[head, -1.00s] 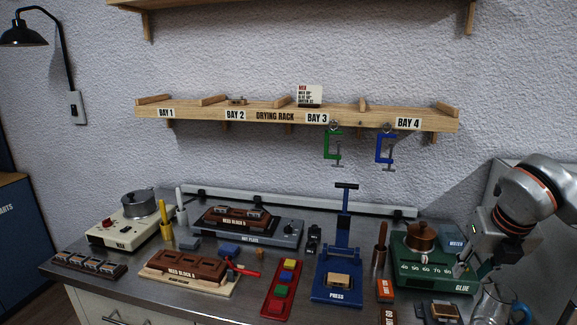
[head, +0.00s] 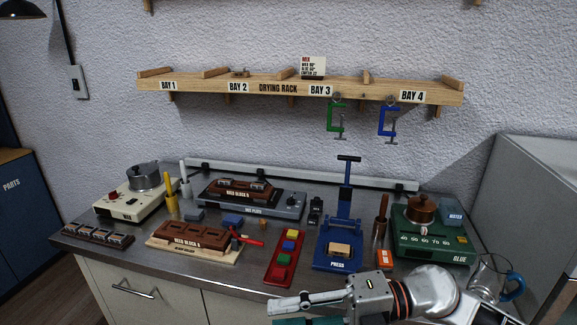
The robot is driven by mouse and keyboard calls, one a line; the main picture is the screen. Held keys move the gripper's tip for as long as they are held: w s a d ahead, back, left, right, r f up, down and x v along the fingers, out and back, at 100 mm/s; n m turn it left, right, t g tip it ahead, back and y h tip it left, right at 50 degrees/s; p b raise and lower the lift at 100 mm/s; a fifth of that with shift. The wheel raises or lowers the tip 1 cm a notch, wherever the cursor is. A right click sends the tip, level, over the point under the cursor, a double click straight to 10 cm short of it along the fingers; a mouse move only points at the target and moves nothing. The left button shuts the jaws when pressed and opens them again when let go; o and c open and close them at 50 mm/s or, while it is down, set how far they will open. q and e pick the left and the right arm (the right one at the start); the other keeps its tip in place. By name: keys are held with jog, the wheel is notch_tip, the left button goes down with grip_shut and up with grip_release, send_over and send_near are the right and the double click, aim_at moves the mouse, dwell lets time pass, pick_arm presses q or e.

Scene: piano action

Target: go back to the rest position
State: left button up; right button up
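My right gripper (head: 275,309) is at the bottom of the head view, in front of the bench's front edge, pointing left. Its arm comes in from the lower right. One grey finger shows clearly; a teal piece below it is cut off by the frame, so I cannot tell how far the fingers are apart. My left gripper is not in view.
The steel bench (head: 130,249) carries a red-button strip (head: 272,273), a blue press (head: 337,264), a green glue station (head: 406,251) and a glass jug (head: 487,275) at the right. The drying rack (head: 210,86) with hanging clamps is on the wall above.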

jog(key=w+d+f+m+t+h, duration=0.1)
jog(key=w+d+f+m+t, duration=0.25)
jog(key=m+t, duration=0.55)
jog(key=w+d+f+m+t+h, duration=0.25)
jog(key=w+m+t, duration=0.35)
jog(key=m, duration=0.5)
jog(key=s+d+f+m+g+h, duration=0.1)
jog(key=s+d+f+m+h, duration=0.2)
jog(key=f, duration=0.6)
jog(key=s+d+f+m+g+h, duration=0.1)
jog(key=s+d+f+m+h, duration=0.3)
jog(key=f, duration=0.6)
jog(key=s+d+f+m+g+h, duration=0.1)
jog(key=s+d+f+m+h, duration=0.2)
jog(key=s+d+f, duration=0.4)
notch_tip(320, 180, down, 3)
jog(key=shift+s+d+r+m, duration=0.1)
jog(key=shift+s+d+m, duration=0.05)
jog(key=shift+s+m, duration=0.7)
jog(key=shift+w, duration=0.15)
